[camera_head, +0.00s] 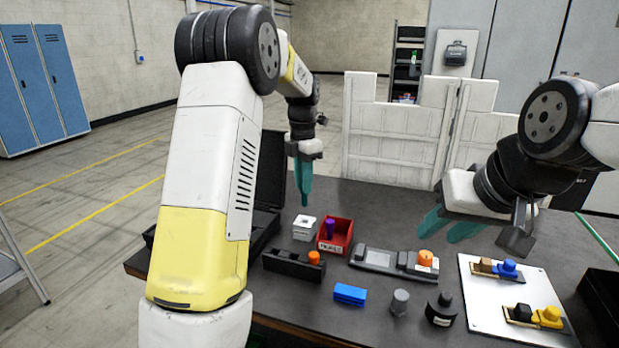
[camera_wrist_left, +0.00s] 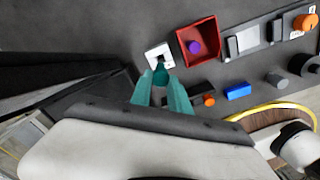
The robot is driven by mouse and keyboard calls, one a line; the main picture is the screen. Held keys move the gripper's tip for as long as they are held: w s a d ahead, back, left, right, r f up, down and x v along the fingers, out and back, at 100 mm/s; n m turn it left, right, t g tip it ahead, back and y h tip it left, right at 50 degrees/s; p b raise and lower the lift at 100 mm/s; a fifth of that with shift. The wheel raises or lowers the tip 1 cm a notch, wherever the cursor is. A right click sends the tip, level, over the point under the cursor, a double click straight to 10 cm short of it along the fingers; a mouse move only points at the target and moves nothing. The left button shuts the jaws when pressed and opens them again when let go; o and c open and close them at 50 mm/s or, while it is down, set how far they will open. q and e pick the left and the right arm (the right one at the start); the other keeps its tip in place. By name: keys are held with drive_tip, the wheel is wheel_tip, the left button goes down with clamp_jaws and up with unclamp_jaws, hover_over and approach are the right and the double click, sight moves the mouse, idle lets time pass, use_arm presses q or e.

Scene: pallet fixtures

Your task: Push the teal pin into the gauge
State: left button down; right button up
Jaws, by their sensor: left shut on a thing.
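The gauge is a white block (camera_head: 304,229) on the dark table, left of the red bin; in the left wrist view it (camera_wrist_left: 152,53) has a dark opening in its top. My left gripper (camera_head: 304,202) points down above it, fingers close together. In the left wrist view this gripper (camera_wrist_left: 162,92) is shut on the teal pin (camera_wrist_left: 160,76), whose round end overlaps the gauge's near edge. The pin blends with the teal fingers in the head view, and its lower end is hidden. My right gripper (camera_head: 450,226) is open and empty over the table's right side.
The red bin (camera_head: 345,242) holding a purple pin (camera_head: 330,228) stands close right of the gauge. A black holder with an orange knob (camera_head: 314,257) is in front. A grey device (camera_head: 378,260), blue block (camera_head: 350,293) and white board (camera_head: 480,300) lie further right.

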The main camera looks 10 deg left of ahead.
sight(304, 202)
use_arm(q)
drive_tip(key=shift+f, duration=2.15)
drive_tip(key=shift+f, duration=1.2)
drive_tip(key=c, duration=0.8)
unclamp_jaws()
drive_tip(key=shift+o, duration=0.2)
drive_tip(key=shift+r, duration=4.55)
clamp_jaws()
